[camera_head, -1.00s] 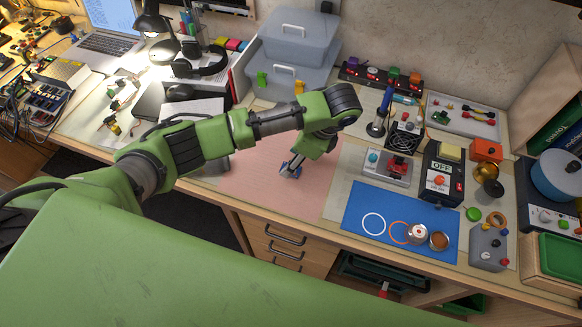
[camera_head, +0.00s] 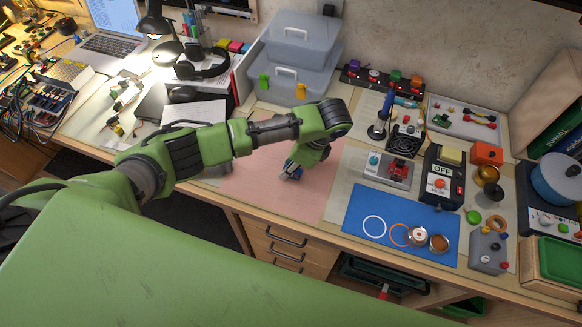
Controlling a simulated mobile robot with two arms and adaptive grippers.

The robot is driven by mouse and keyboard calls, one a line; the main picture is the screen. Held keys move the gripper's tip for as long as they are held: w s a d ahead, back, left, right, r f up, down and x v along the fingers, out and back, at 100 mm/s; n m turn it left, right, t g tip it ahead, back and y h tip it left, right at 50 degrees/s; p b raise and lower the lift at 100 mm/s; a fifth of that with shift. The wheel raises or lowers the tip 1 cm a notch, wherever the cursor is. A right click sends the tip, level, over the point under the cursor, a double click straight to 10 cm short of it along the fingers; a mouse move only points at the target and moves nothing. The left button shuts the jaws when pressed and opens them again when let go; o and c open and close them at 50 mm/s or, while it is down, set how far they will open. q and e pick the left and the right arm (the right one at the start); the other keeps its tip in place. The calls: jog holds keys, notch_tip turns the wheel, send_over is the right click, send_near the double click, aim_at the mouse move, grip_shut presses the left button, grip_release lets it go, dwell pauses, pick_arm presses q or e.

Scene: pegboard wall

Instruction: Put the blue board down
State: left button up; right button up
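My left gripper (camera_head: 291,171) points down over the pink mat (camera_head: 255,185) at the middle of the bench. A small patch of blue, likely the blue board (camera_head: 293,173), shows at its fingertips, low over or on the mat. The gripper's wrist and hand hide much of this spot. I cannot tell whether the fingers are closed on the board or whether it touches the mat. My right gripper is not in view.
A blue mat (camera_head: 400,215) with ring outlines and small round items lies to the right. A red-and-grey device (camera_head: 388,169) and a box marked OFF (camera_head: 444,178) stand behind it. Grey lidded bins (camera_head: 295,55) stand at the back. The pink mat around the gripper is clear.

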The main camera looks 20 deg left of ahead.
pick_arm(q)
jog(key=shift+r, duration=0.1)
jog(key=shift+r, duration=0.25)
notch_tip(320, 180, up, 2)
jog(key=shift+w+r, duration=0.1)
jog(key=s+d+r+p, duration=0.3)
jog(key=s+d+r, duration=0.6)
jog(key=d+r, duration=0.1)
jog(key=shift+d, duration=0.45)
